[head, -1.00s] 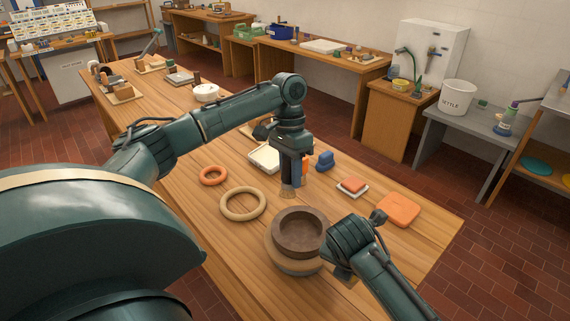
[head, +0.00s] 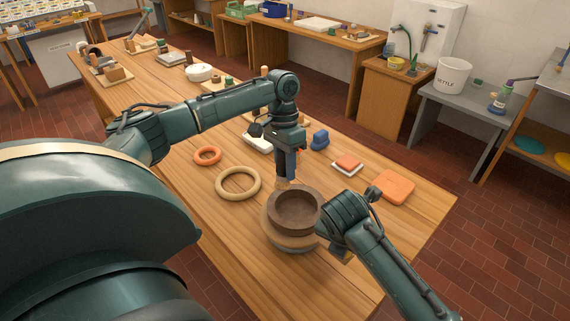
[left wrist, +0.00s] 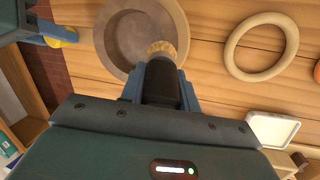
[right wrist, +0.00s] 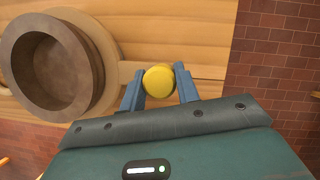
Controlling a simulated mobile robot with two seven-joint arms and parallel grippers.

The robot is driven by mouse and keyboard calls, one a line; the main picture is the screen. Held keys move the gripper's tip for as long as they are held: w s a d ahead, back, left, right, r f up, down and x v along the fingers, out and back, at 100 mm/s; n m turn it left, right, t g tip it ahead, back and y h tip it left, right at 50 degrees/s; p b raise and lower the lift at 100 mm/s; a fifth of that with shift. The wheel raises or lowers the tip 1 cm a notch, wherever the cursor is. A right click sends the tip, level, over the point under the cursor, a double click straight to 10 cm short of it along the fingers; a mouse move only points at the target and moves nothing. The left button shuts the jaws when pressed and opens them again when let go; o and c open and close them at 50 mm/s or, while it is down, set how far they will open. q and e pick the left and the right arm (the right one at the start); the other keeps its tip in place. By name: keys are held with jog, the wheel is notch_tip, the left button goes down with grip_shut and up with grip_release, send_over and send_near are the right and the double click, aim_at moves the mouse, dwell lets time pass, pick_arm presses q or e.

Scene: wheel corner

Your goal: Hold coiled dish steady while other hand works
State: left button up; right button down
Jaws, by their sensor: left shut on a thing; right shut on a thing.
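The brown coiled dish (head: 295,206) sits on a round tan and grey base (head: 290,240) near the table's front. It also shows in the left wrist view (left wrist: 122,38) and right wrist view (right wrist: 75,70). My left gripper (head: 286,172) is shut on a dark-handled tool (left wrist: 162,82) with a tan tip, at the dish's far rim; I cannot tell whether it touches. My right gripper (right wrist: 158,78) is shut on a round yellow knob (right wrist: 159,82), apart from the dish. A pale bar runs from the base to the knob. The right fingertips are mostly hidden in the head view.
On the table (head: 220,225) lie a tan ring (head: 238,196), an orange ring (head: 207,148), an orange slab (head: 391,187), a small tile (head: 347,167) and a blue block (head: 320,140). The table's right edge is close to my right arm.

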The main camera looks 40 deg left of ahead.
pick_arm(q)
jog(key=shift+f, duration=0.25)
jog(key=shift+f, duration=0.5)
jog(key=shift+a, duration=0.1)
jog(key=shift+a+r, duration=0.1)
jog(key=shift+a, duration=0.75)
jog(key=shift+d, duration=0.1)
jog(key=shift+s+d+f, duration=0.1)
jog(key=shift+d+f, duration=0.05)
jog(key=shift+d, duration=0.3)
jog(key=shift+s+d+f, duration=0.1)
jog(key=shift+d, duration=0.35)
